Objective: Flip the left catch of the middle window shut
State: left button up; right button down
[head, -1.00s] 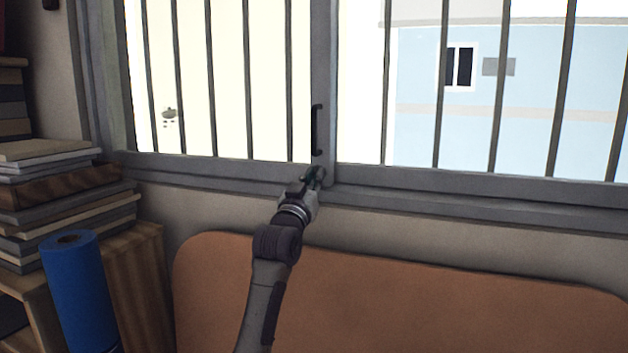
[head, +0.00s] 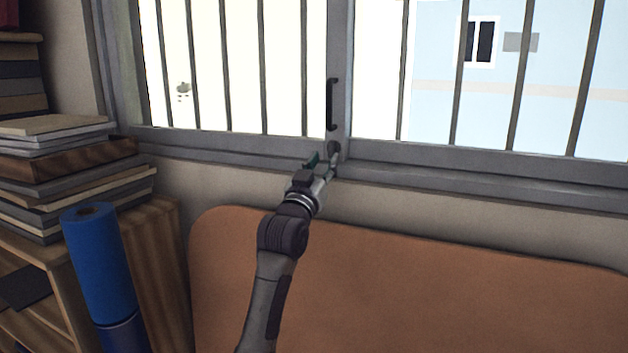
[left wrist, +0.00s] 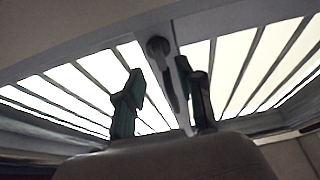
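My left gripper (head: 323,163) is just below the catch at the bottom of the frame. Its fingers are spread, with the lever appearing between them in the left wrist view (left wrist: 162,68). I cannot tell whether either finger touches it. My right gripper is not in view.
Vertical bars (head: 262,70) stand behind the panes. A brown padded board (head: 420,280) lies below the window sill. A blue roll (head: 100,265) and stacked books (head: 70,170) on wooden furniture are at the left.

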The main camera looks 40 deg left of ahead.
pick_arm(q)
jog(key=v, duration=0.8)
